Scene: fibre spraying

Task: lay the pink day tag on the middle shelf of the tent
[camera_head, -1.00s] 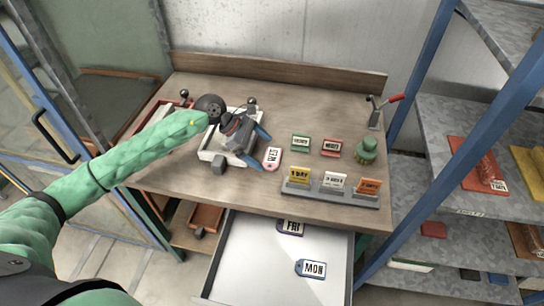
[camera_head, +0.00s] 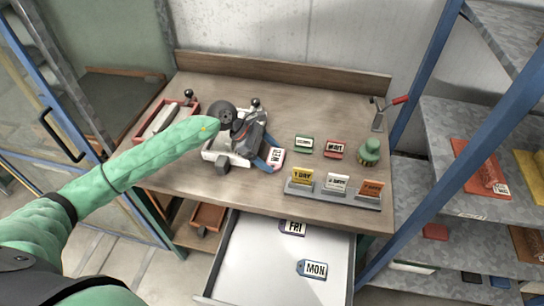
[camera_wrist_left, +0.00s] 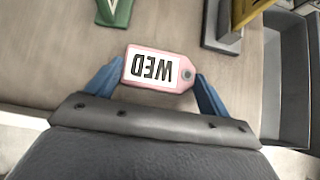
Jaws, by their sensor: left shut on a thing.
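The pink day tag (camera_head: 275,159) reads WED and is at the front middle of the workbench. My left gripper (camera_head: 268,150) reaches over the bench and is shut on it. In the left wrist view the tag (camera_wrist_left: 157,69) sits between the two blue fingertips (camera_wrist_left: 160,78), lettering upside down, its hole end by the right finger. I cannot tell whether it is lifted off the bench. At the left stands a blue-framed enclosure (camera_head: 50,95) with clear panels; I cannot tell if this is the tent. Its shelves are not clearly visible. My right gripper is not in view.
An open drawer (camera_head: 262,262) below the bench holds FRI (camera_head: 291,228) and MON (camera_head: 312,269) tags. Blue-posted grey shelving (camera_head: 455,180) stands at the right.

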